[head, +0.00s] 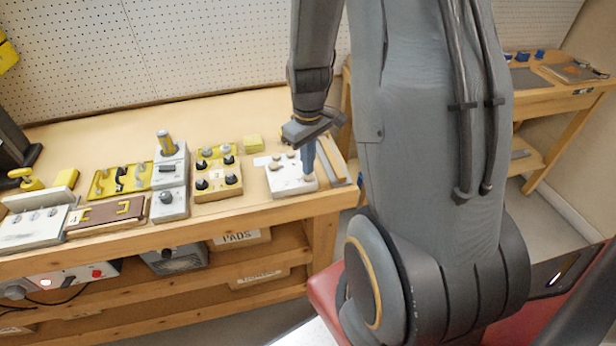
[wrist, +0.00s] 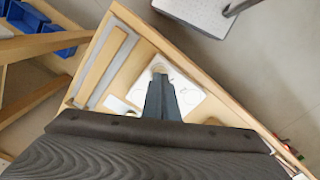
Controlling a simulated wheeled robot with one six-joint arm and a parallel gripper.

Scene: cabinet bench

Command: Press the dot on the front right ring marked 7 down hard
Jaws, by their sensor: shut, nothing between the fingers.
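The white plate (head: 283,185) with several raised round dots lies near the right end of the bench. It also shows in the wrist view (wrist: 188,92), partly hidden by my fingers. My gripper (head: 309,173) points down over the plate's front right corner, with its fingers shut and nothing between them. In the wrist view the fingertips (wrist: 160,77) are at a pale round dot (wrist: 159,67) near the plate's corner. I cannot tell whether they touch it or whether it is pressed down.
Left of the plate stand a wooden block with black knobs (head: 217,190) and a yellow block (head: 253,142). A grey strip (head: 333,162) lies along the bench's right end. The bench behind the plate is mostly clear.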

